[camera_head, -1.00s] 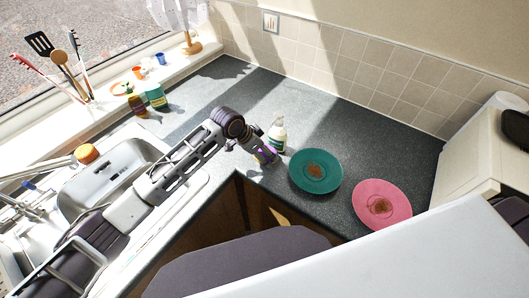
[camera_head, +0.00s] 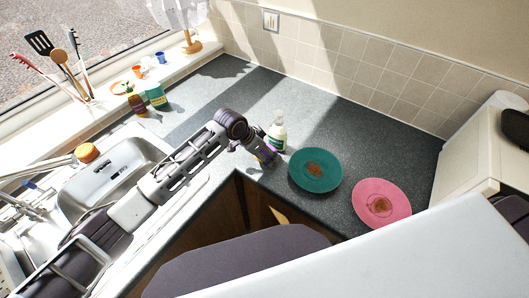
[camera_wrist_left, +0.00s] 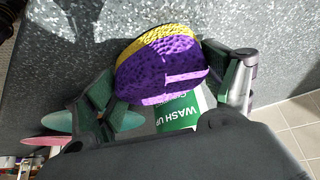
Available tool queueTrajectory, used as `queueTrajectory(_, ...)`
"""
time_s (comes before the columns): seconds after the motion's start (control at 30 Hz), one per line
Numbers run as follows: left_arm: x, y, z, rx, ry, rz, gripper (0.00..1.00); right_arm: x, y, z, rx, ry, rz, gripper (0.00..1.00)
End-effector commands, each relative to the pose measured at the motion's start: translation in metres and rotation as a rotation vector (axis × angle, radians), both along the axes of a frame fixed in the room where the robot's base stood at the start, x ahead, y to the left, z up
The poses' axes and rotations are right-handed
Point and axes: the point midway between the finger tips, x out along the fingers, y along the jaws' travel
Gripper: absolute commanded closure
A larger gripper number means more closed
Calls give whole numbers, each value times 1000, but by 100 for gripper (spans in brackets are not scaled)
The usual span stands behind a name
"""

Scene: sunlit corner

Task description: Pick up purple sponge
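The purple sponge (camera_wrist_left: 165,70), with a yellow layer along its far edge, lies on the dark speckled counter in the left wrist view. My left gripper (camera_wrist_left: 168,85) has its two fingers spread, one on each side of the sponge. The left finger is very close to the sponge's side, and I cannot tell whether it touches. In the head view my left gripper (camera_head: 265,157) is low over the counter near its inner corner, mostly hiding the sponge (camera_head: 272,154). My right gripper is not in view.
A soap bottle (camera_head: 277,133) stands right beside the gripper; its green label (camera_wrist_left: 180,112) shows in the wrist view. A teal plate (camera_head: 315,178) and a pink plate (camera_head: 382,210) lie to the right. The sink (camera_head: 120,165) is left.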

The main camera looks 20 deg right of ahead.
Motion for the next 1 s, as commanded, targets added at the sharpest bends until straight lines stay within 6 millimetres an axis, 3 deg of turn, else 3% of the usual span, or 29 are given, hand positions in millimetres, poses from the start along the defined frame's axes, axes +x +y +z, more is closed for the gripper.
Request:
queueTrajectory(0.43,0,0,4,-1,0,0,33,0,0,-1,0,0,0,100)
queueTrajectory(0.77,0,-1,33,-1,-2,-1,33,0,0,-9,-1,0,0,100)
queueTrajectory(1.0,-6,22,34,0,1,0,33,0,-2,-11,-2,0,1,100)
